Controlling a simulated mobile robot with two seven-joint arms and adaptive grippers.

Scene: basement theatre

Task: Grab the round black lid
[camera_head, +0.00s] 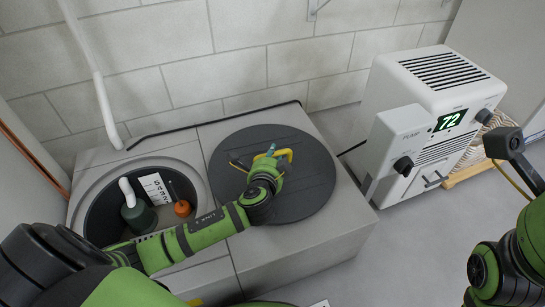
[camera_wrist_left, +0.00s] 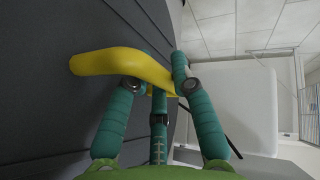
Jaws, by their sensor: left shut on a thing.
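The round black lid (camera_head: 308,185) lies flat on the grey box top, to the right of a round open pit (camera_head: 104,213). Its dark ribbed surface fills the left of the left wrist view (camera_wrist_left: 50,120). A yellow handle (camera_head: 286,153) stands on the lid, and shows as a curved bar in the left wrist view (camera_wrist_left: 115,62). My left gripper (camera_head: 268,157) is over the lid's middle, its teal fingers (camera_wrist_left: 157,84) shut around the handle. The fingers and wrist hide part of the handle.
The pit holds a dark green pump-like body with a white pipe (camera_head: 127,192) and an orange part (camera_head: 182,208). A white unit marked PUMP (camera_head: 428,110), reading 72, stands right of the box. A block wall is behind. Grey floor lies clear in front of the unit.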

